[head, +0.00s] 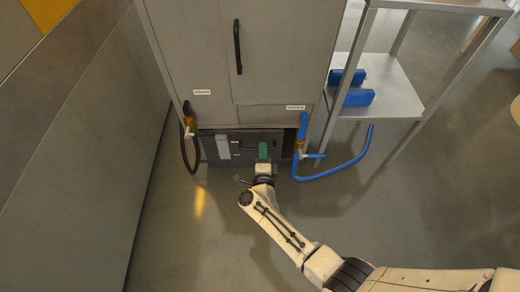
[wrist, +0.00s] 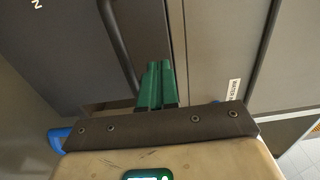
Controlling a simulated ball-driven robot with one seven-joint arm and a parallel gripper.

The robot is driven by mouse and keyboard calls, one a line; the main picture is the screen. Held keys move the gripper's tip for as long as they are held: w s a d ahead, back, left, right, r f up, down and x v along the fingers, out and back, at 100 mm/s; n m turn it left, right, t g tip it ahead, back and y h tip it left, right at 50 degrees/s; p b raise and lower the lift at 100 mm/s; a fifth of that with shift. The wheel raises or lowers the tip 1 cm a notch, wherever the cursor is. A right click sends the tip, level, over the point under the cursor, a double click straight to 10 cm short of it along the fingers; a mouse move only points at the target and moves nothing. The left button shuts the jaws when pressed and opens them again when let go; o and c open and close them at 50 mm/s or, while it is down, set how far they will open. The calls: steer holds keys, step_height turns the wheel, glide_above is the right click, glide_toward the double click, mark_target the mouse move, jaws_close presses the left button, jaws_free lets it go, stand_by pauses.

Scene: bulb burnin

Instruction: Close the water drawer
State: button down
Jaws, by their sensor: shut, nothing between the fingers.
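The water drawer (head: 215,147) is a dark grey front low in the grey cabinet, between the two hoses. How far it stands out from the cabinet is hard to tell. My gripper (head: 263,151), with green fingers, is in front of the drawer's right half. In the wrist view the green fingers (wrist: 155,85) are shut together with nothing between them. They point at the drawer area beside a dark bar handle (wrist: 119,40). Whether the fingertips touch the front cannot be told.
The cabinet (head: 190,55) has a black door handle (head: 237,47). A black hose (head: 184,150) hangs at left and a blue hose (head: 340,168) curves over the floor at right. A metal shelf (head: 395,92) holds blue blocks (head: 352,97). A wall is at left; the floor in front is clear.

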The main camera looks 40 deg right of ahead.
steer(key=p+v, duration=0.3)
steer(key=v, duration=0.7)
steer(key=shift+w, duration=0.1)
steer(key=a+r+n+g+y, duration=0.1)
steer(key=a+r+n+y, duration=0.5)
steer(key=a+n+y, duration=0.8)
steer(key=s+d+r+n+g+h, duration=0.25)
steer(key=s+d+n+g, duration=0.45)
steer(key=s, duration=0.5)
steer(key=s+d+r+n+g+h, duration=0.1)
steer(key=s+d+r+n+g, duration=0.3)
steer(key=s+d, duration=0.6)
step_height(320, 180, up, 32)
steer(key=s+a+g+p, duration=0.1)
steer(key=s+p, duration=0.1)
steer(key=p, duration=3.1)
steer(key=shift+s+a+g, duration=0.2)
steer(key=shift+a+g, duration=0.05)
steer(key=shift+g, duration=0.05)
